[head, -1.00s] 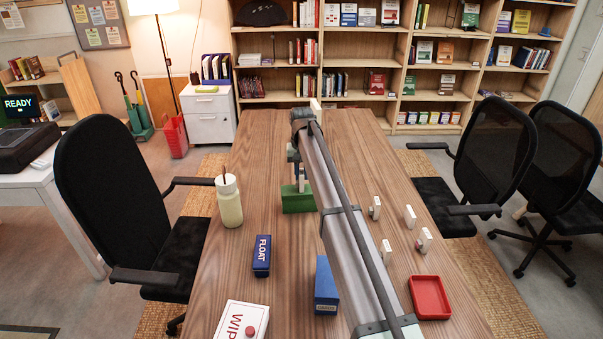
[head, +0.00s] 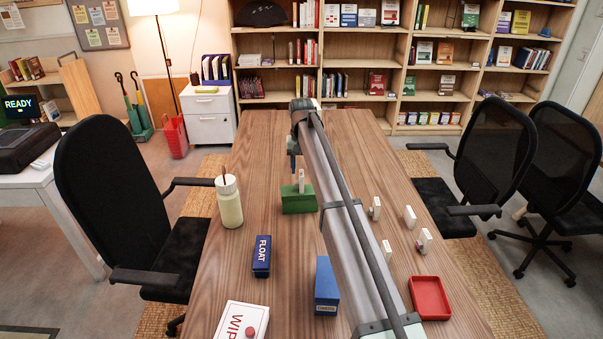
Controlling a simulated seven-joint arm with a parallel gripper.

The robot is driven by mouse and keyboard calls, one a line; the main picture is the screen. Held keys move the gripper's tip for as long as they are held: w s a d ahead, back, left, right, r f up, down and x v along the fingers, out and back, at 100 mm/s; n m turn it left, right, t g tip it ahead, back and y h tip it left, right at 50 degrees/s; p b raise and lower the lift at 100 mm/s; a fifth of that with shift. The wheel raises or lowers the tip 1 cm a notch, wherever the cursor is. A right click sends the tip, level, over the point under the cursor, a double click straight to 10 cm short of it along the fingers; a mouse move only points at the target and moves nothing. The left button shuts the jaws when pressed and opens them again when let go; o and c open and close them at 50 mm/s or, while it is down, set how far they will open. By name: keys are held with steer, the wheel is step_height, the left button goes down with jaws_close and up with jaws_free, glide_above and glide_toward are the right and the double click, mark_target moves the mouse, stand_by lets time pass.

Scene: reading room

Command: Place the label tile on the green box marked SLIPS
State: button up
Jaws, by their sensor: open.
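The green box (head: 297,202) sits on the wooden table left of my arm. Its SLIPS marking cannot be read from here. A small white label tile (head: 301,181) stands upright on top of the box, apart from my gripper. My gripper (head: 293,164) is open and empty above the box, a little to the left of the tile. My arm hides part of the gripper and the table on its right.
Several small white tiles stand right of my arm, one here (head: 409,216), near a red tray (head: 430,298). A blue box (head: 326,285), a FLOAT box (head: 262,256), a WIPES box (head: 241,322) and a bottle (head: 229,202) are on the table. Chairs flank it.

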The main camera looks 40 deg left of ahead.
mark_target(301, 173)
step_height(301, 173, up, 9)
stand_by(0.4)
